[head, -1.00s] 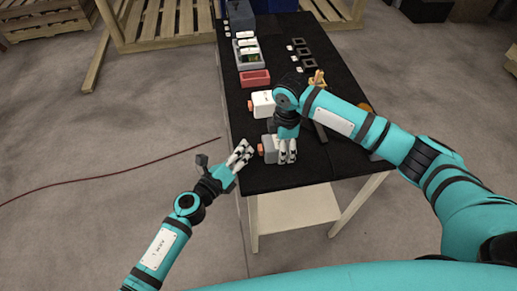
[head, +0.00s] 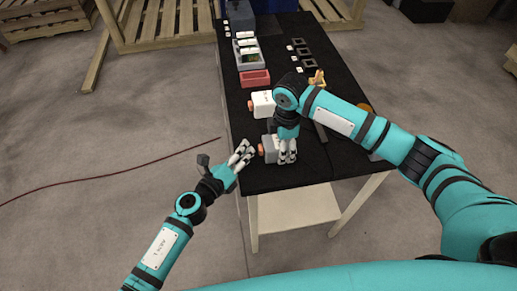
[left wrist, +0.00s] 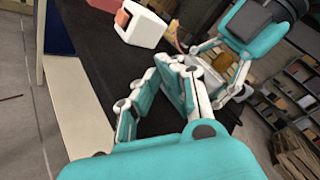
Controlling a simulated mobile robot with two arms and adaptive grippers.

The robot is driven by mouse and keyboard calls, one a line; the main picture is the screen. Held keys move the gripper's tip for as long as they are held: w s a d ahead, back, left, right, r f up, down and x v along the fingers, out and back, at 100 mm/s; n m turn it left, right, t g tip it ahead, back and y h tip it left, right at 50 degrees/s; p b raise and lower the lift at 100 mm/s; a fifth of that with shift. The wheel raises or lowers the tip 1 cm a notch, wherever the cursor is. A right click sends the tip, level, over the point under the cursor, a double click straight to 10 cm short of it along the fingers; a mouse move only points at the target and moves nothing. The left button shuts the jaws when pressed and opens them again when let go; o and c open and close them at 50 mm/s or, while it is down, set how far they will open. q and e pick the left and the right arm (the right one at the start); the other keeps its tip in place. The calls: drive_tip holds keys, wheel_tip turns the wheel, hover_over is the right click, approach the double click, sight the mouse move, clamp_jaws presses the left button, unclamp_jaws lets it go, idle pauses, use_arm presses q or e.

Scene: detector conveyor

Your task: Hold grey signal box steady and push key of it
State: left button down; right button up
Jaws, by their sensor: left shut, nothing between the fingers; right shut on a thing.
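The grey signal box (head: 270,147) stands near the front left edge of the black table, with its orange key (head: 261,149) facing left. My right gripper (head: 287,157) is shut on the box from above and hides part of it. My left gripper (head: 248,148) is shut and empty just left of the key, with its fingertips close to it. I cannot tell whether they touch.
A white box (head: 262,103) with an orange key stands just behind the grey one; it also shows in the left wrist view (left wrist: 142,27). A red tray (head: 254,78) lies further back. Square black frames (head: 304,54) lie at the right. The black table's (head: 315,172) front is clear.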

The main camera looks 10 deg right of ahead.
use_arm(q)
drive_tip(key=shift+d, duration=0.3)
drive_tip(key=shift+d, duration=0.55)
idle(0.8)
drive_tip(key=shift+a, duration=1)
drive_tip(key=a, duration=0.5)
idle(0.6)
use_arm(e)
drive_tip(key=o, duration=1.5)
